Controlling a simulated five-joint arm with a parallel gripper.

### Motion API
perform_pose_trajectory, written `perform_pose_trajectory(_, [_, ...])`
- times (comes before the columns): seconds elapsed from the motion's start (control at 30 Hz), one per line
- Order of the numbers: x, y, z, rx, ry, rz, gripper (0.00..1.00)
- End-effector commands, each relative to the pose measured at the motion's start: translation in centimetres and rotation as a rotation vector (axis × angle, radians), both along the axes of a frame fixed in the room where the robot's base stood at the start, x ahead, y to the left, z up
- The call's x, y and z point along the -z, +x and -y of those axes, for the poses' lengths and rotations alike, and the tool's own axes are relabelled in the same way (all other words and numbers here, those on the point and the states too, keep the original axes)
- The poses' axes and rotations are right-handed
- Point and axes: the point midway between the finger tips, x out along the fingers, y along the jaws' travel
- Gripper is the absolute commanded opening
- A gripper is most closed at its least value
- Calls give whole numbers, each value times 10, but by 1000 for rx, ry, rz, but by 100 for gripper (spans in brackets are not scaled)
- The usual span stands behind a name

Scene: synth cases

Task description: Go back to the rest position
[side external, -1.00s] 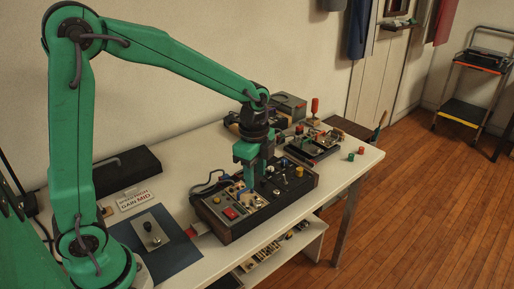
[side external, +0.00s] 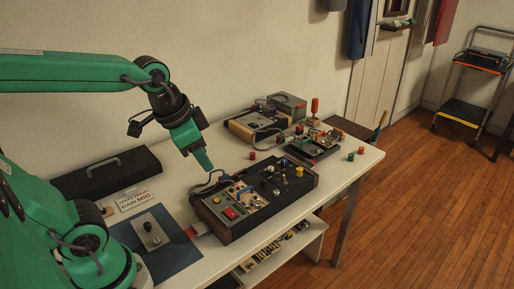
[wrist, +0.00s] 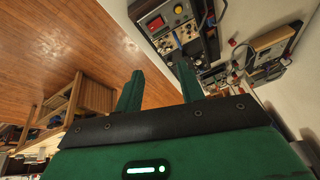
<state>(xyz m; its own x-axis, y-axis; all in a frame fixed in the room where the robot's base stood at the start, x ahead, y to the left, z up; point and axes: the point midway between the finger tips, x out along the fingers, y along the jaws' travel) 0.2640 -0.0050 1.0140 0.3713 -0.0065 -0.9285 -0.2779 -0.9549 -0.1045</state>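My gripper (side external: 205,162) hangs tilted over the left back edge of the dark control box, clear above it. In the wrist view its two fingers (wrist: 159,68) stand apart with nothing between them. The control box (side external: 238,232) has a red button, a yellow knob and several switches and knobs on its top. It also shows in the wrist view (wrist: 163,15), beyond the fingers. A white card (side external: 135,200) reading "GAIN MID" stands on the table at the left.
A blue mat (side external: 178,257) with a metal switch plate (side external: 150,231) lies in front of the card. A black case (side external: 105,174) sits by the wall. More electronics boxes (side external: 254,124) stand at the back. Loose red and green caps lie near the table's right edge.

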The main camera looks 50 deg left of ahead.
Motion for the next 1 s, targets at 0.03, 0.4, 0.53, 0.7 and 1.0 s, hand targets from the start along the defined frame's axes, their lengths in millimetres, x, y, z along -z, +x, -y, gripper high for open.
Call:
perform_pose_trajectory(0.03, [-3, -8, -1, -44, -17, 23, 39])
perform_pose_trajectory(0.4, [-5, -38, -4, -264, -116, 106, 39])
perform_pose_trajectory(0.53, [-4, -40, -5, -278, -123, 110, 39])
perform_pose_trajectory(0.7, [-4, -40, -5, -278, -122, 109, 39])
perform_pose_trajectory(1.0, [-4, -40, -5, -276, -122, 109, 39])
